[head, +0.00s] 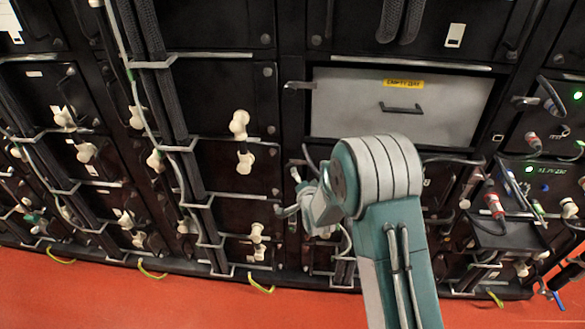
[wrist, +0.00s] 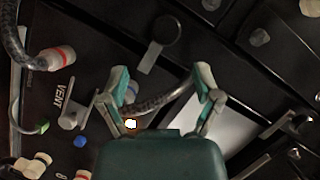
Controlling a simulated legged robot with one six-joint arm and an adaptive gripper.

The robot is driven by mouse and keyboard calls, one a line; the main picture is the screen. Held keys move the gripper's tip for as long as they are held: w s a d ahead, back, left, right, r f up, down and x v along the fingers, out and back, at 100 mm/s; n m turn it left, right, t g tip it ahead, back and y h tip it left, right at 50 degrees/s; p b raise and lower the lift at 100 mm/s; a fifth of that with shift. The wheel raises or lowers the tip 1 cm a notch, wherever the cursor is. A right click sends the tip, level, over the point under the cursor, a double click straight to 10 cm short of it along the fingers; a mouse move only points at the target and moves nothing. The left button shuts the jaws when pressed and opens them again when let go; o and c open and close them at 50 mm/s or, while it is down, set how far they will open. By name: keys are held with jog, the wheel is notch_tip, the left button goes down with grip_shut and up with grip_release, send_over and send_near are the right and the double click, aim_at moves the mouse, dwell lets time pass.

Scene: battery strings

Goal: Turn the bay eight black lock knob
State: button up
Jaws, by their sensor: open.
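A black round knob (wrist: 167,29) with a grey bar hanging from it shows at the top middle of the wrist view. No bay number is readable, so I cannot tell whether it is the bay eight lock knob. My gripper (wrist: 162,78) is open, its two teal and grey fingers spread below the knob in the picture. Nothing is clasped, though a dark ribbed cable passes between the fingers. In the head view my gripper (head: 310,190) is partly hidden by my arm at the rack front, and I cannot pick out the knob there.
A grey panel (head: 350,105) with a yellow label and handle is above my arm. Cables with red and white connectors (head: 495,205) hang at right. In the wrist view, a red and white connector (wrist: 58,57) and a grey VENT lever (wrist: 75,112) are left of the fingers. The orange floor (head: 120,300) is clear.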

aim_at(290, 168)
jog(key=w+a, duration=0.1)
jog(key=w+a+f, duration=0.1)
jog(key=w, duration=0.1)
jog(key=w+a, duration=0.2)
jog(key=shift+f, duration=0.25)
jog(key=shift+w, duration=0.3)
jog(key=shift+w+d, duration=0.25)
jog(key=shift+d, duration=0.4)
jog(key=shift+a, duration=0.45)
grip_shut()
